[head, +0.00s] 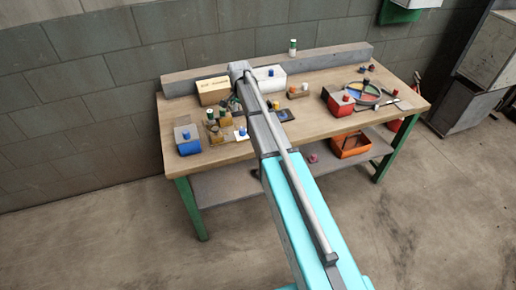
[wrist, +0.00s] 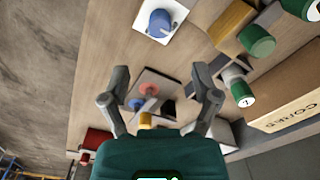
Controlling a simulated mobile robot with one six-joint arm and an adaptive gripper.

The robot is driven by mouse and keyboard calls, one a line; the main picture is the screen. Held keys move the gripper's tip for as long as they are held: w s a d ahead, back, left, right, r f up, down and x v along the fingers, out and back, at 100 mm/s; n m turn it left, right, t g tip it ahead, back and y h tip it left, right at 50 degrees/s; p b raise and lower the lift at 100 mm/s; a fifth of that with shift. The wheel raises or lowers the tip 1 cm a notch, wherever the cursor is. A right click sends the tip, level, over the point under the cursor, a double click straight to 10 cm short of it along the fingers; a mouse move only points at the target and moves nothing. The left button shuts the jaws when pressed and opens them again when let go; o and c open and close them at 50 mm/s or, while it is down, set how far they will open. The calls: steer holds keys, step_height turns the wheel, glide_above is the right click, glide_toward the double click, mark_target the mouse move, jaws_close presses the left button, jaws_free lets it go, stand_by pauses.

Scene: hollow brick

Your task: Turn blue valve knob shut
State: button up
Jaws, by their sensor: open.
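A round blue knob (wrist: 160,22) sits on a white square plate (wrist: 178,12) at the top of the wrist view. A small blue knob on a white plate (head: 240,133) also shows in the head view, just left of my arm. My gripper (wrist: 160,82) is open and empty, its two dark fingers spread apart. The blue knob on the white plate lies beyond the fingertips, and nothing touches it. A grey plate with a red knob (wrist: 150,90) and a smaller blue knob (wrist: 136,104) shows between the fingers. In the head view, my arm largely hides the gripper.
A cardboard box (head: 213,91) stands at the back left of the wooden bench (head: 318,120). Several green-capped bottles (wrist: 258,42) stand right of the white plate in the wrist view. A grey box with a blue base (head: 187,140) is at the left; a red box (head: 341,102) is at the right.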

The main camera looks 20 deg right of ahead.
steer(key=s+r+n+p, duration=0.1)
steer(key=s+n, duration=0.4)
steer(key=s, duration=0.8)
steer(key=s+r+n+p, duration=0.2)
steer(key=s+n, duration=0.3)
steer(key=s, duration=0.9)
steer(key=shift+a+r, duration=0.3)
steer(key=shift+r, duration=0.15)
steer(key=shift+s, duration=0.1)
steer(key=shift+s+n, duration=0.3)
steer(key=shift+s, duration=0.6)
stand_by(1.1)
